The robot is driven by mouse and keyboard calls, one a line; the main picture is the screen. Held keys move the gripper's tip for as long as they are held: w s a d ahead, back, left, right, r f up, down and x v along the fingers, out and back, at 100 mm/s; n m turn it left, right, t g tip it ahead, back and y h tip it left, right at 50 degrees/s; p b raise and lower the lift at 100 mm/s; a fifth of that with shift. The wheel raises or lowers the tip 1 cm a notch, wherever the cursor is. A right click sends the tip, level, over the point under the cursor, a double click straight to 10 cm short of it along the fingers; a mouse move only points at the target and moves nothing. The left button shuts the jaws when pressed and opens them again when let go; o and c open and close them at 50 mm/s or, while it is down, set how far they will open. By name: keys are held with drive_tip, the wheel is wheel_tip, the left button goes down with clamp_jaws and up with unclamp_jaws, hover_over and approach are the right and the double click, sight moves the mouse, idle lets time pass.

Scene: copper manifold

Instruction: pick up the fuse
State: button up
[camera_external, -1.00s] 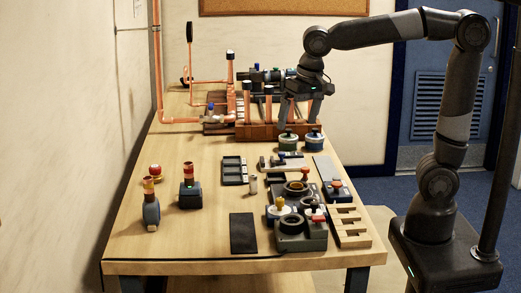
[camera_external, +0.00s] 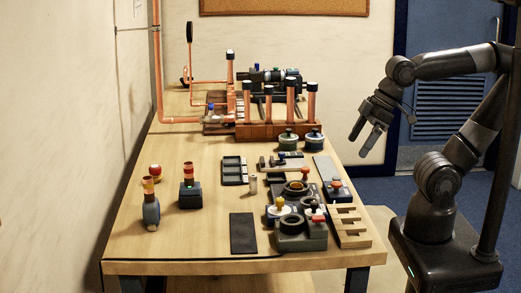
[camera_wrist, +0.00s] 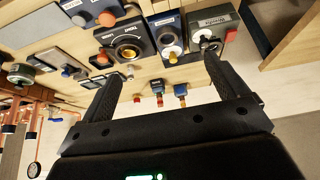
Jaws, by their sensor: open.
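A small pale grey cylinder (camera_external: 253,184), which looks like the fuse, stands on the bare middle of the table. It is too small to make out its details. In the wrist view a small cylinder (camera_wrist: 137,97) near the left finger may be the same thing, but I cannot tell for sure. My gripper (camera_external: 361,144) is open and empty, in the air off the right side of the table, well apart from the cylinder. Its two spread fingers (camera_wrist: 162,66) frame the table devices in the wrist view.
Dark boxes with knobs (camera_external: 301,232), a slotted wooden rack (camera_external: 350,226) and grey trays (camera_external: 234,170) crowd around it. A black mat (camera_external: 243,233) lies in front. Two signal towers (camera_external: 190,188) stand left. Copper pipes (camera_external: 268,108) rise behind.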

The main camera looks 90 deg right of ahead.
drive_tip(key=c, duration=0.9)
drive_tip(key=g, duration=0.5)
hover_over(253, 176)
drive_tip(key=shift+m, duration=0.3)
drive_tip(key=f, duration=0.7)
drive_tip(key=shift+s+a, duration=0.25)
drive_tip(key=shift+a, duration=0.05)
drive_tip(key=shift+w+d+f+g, duration=0.2)
drive_tip(key=shift+g, duration=0.1)
drive_tip(key=f, duration=1.1)
drive_tip(key=shift+d, duration=0.25)
